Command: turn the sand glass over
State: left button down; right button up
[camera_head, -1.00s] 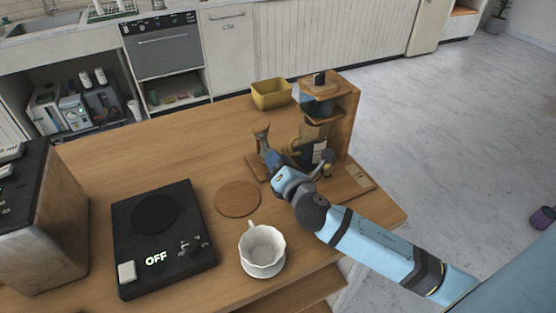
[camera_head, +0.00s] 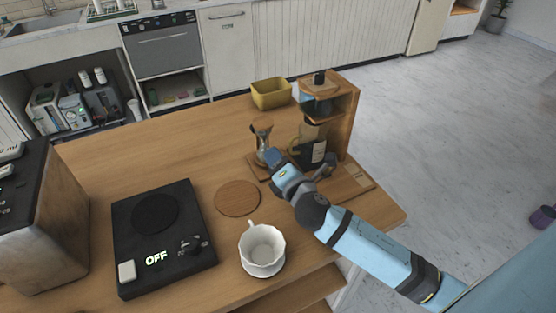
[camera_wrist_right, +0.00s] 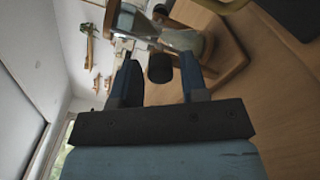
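My left gripper is not in view.
A coffee stand (camera_head: 345,115) with a glass carafe (camera_head: 313,150) stands close right of the sand glass. A yellow bin (camera_head: 271,94) is behind. A round coaster (camera_head: 237,198), white cup (camera_head: 262,248) and black scale-like plate (camera_head: 160,235) marked OFF are nearer.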

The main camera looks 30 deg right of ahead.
jog(key=shift+o, duration=0.7)
jog(key=shift+s, duration=0.1)
jog(key=shift+s, duration=0.2)
jog(key=s, duration=0.4)
jog(key=s+b, duration=0.1)
jog(key=s, duration=0.7)
jog(key=shift+s+a, duration=0.2)
jog(key=shift+a, duration=0.15)
jog(key=shift+s, duration=0.4)
